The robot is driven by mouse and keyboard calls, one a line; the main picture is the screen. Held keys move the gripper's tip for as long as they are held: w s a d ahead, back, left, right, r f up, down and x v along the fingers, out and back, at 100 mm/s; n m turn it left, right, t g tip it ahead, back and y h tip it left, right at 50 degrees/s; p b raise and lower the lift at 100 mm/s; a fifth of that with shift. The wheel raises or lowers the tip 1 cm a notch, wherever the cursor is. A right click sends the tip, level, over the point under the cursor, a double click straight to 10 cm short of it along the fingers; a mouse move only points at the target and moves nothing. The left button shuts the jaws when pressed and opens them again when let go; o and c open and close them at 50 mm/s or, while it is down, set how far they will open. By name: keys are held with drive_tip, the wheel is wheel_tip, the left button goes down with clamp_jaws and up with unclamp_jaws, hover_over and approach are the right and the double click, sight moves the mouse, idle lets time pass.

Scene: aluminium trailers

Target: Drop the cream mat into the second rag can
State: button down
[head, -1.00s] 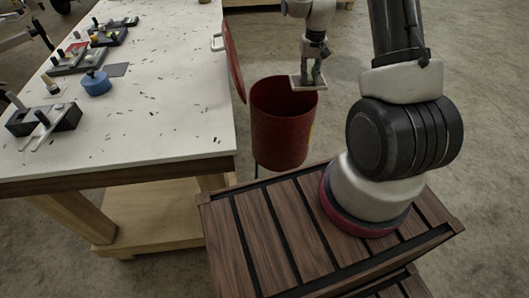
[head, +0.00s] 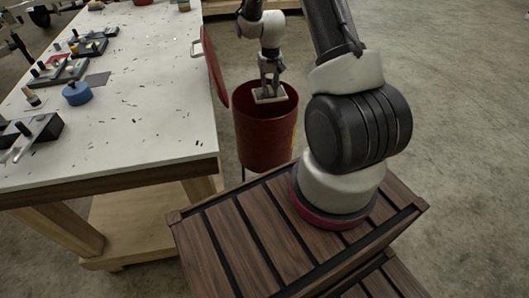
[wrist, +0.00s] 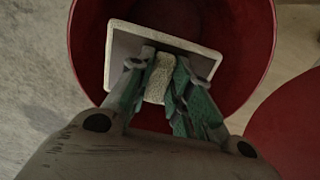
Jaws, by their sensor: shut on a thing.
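My gripper (head: 269,84) is shut on the cream mat (head: 270,95), a small flat pale-edged square. In the wrist view the fingers (wrist: 160,85) pinch a cream raised part in the middle of the mat (wrist: 203,58), whose face looks grey. The mat is over the open mouth of a red can (head: 266,140); in the wrist view the can's rim and inner wall (wrist: 250,65) surround much of it. I cannot tell exactly how deep the mat is. No second can is clearly in view to compare.
A red lid (head: 214,70) stands open at the can's left, beside the white-topped workbench (head: 140,130). A blue round item (head: 76,93) and several black tools lie on the bench's left. Concrete floor (head: 460,150) is clear at the right.

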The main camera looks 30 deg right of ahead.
drive_tip(key=shift+f, duration=0.1)
drive_tip(key=c, duration=1.2)
unclamp_jaws()
wheel_tip(320, 180, up, 12)
